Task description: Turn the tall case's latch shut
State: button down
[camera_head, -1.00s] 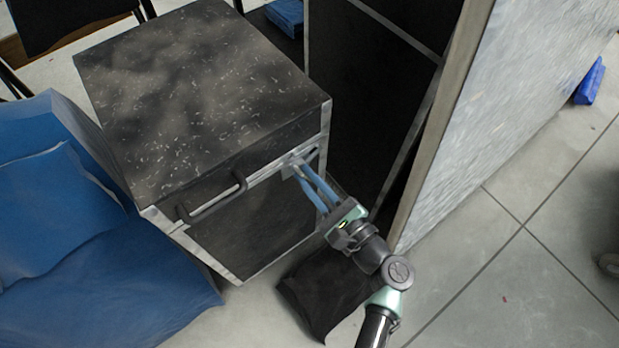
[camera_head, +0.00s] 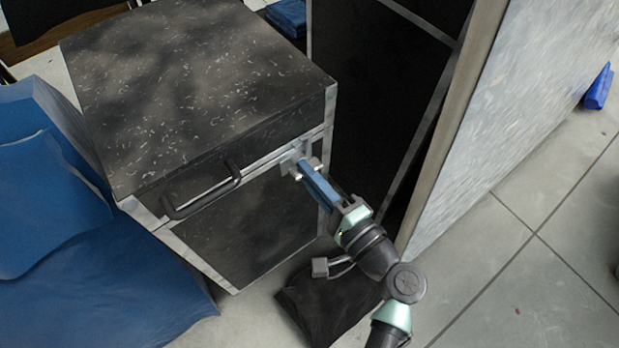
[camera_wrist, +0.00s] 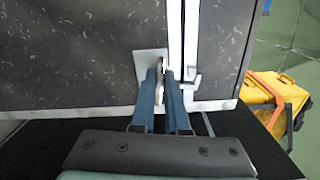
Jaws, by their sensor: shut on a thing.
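The tall case (camera_head: 262,232) is a black speckled box with silver metal edges, standing left of a tall dark panel. Its latch (camera_head: 293,163) is a small metal piece on a plate at the front's right end, by the lid seam. In the wrist view the latch (camera_wrist: 160,66) shows between the fingertips, with its plate on the speckled face. My gripper (camera_head: 303,167) has its blue fingers closed on the latch; it also shows in the wrist view (camera_wrist: 162,76). The fingers partly hide the latch, so its exact angle is hard to tell.
A black handle (camera_head: 203,192) sticks out of the case's front, left of the latch. Blue covered material (camera_head: 90,275) lies at the left. A black bag (camera_head: 325,305) sits on the floor below my arm. A yellow case (camera_wrist: 280,98) shows right in the wrist view.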

jog(key=shift+f+n+b, duration=0.15)
jog(key=shift+n+b, duration=0.4)
jog(key=shift+n, duration=0.35)
jog(key=c, duration=0.9)
grip_release()
jog(key=p+v, duration=0.2)
jog(key=v, duration=1.1)
